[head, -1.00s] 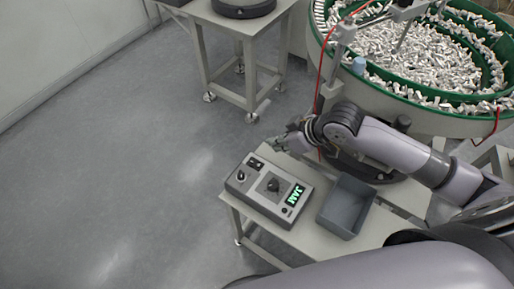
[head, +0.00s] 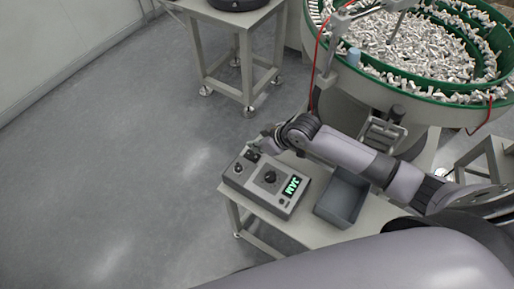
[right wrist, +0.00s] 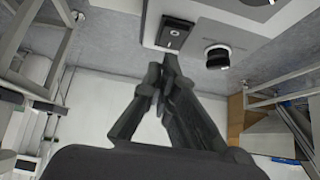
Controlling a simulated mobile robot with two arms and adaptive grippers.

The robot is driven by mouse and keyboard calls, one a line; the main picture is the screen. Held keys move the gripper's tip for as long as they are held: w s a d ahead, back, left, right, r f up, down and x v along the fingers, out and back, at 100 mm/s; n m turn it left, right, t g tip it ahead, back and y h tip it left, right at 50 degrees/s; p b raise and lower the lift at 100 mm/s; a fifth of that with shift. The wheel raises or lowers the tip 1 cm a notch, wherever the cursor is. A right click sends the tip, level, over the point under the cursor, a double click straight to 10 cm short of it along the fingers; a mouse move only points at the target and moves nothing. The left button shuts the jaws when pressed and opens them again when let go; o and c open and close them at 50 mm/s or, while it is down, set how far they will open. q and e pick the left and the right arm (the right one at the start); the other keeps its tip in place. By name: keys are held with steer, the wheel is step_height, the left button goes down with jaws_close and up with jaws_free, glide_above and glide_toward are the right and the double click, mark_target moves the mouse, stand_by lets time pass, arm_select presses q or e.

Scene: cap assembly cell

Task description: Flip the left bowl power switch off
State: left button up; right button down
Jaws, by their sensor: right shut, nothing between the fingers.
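The control box (head: 266,181) is grey, with a rocker power switch (head: 252,155) at its far left corner, a small knob (head: 239,168), a large dial (head: 270,177) and a green lit display (head: 292,186) reading JAM. My right gripper (head: 257,147) is at the box's far edge, close to the switch. In the right wrist view the gripper (right wrist: 168,58) is shut and empty, its tips just below the black switch (right wrist: 175,36); I cannot tell whether they touch it. The small knob (right wrist: 217,56) is to the right there. My left gripper is not in view.
A grey open bin (head: 342,197) stands right of the box on the small table (head: 300,233). The large green-rimmed bowl (head: 400,88) full of white parts stands behind. A second table (head: 236,22) is at the back. Floor at left is clear.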

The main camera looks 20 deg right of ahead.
mark_target(252, 156)
steer(key=shift+s+d+f, duration=0.1)
steer(key=shift+s+f, duration=0.05)
steer(key=shift+f, duration=0.65)
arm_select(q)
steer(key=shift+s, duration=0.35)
arm_select(e)
steer(key=shift+f, duration=0.25)
steer(key=shift+s+d+f+p, duration=0.1)
steer(key=shift+s+f+p, duration=0.1)
steer(key=shift+f+p, duration=0.1)
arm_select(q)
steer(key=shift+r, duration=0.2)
arm_select(e)
steer(key=shift+w, duration=0.1)
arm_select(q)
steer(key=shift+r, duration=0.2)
arm_select(e)
steer(key=shift+w+a+r, duration=0.2)
steer(key=shift+w+a, duration=0.3)
steer(key=shift+w, duration=0.05)
